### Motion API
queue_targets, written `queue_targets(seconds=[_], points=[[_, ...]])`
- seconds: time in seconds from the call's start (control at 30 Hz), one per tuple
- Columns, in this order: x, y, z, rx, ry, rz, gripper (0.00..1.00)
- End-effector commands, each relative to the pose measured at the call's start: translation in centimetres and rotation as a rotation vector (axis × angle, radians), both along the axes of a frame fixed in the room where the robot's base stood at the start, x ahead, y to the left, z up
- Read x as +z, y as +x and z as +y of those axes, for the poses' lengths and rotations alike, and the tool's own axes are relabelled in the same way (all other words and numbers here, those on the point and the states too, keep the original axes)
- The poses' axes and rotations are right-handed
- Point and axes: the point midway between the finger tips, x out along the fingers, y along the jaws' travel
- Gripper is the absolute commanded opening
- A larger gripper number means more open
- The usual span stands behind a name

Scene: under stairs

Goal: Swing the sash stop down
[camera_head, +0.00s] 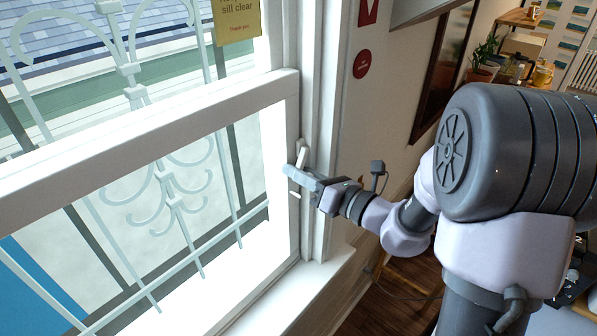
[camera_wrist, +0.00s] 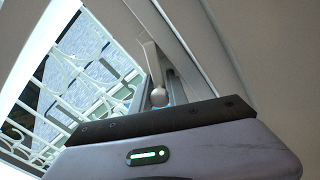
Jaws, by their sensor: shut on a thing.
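The sash stop (camera_head: 302,154) is a small pale lever on the right stile of the white window sash, just below the meeting rail. In the wrist view the sash stop (camera_wrist: 150,62) runs down to a round knob (camera_wrist: 158,97) just above the dark edge of my gripper's body. My gripper (camera_head: 297,176) reaches in from the right, against the window frame, with its light fingers at the stop's lower end. It is shut on the sash stop. The fingers hide part of the stop in the head view.
The white sash rail (camera_head: 150,145) crosses left of my gripper, with a scrolled metal grille (camera_head: 166,176) outside the glass. The white sill (camera_head: 295,300) lies below. A yellow notice (camera_head: 237,18) hangs above. Open room lies right of the frame, above the wooden floor (camera_head: 395,310).

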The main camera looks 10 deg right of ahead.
Motion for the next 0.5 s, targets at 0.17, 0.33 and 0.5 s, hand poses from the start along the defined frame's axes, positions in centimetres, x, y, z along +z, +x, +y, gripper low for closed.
queue_targets(seconds=[0.17,0.33,0.5], points=[[-0.9,0.5,-0.7,-0.002,-0.129,-0.095,0.00],[-1.0,1.2,-1.7,-0.001,-0.337,-0.247,0.00],[-0.5,1.3,-1.8,0.000,-0.376,-0.272,0.00]])
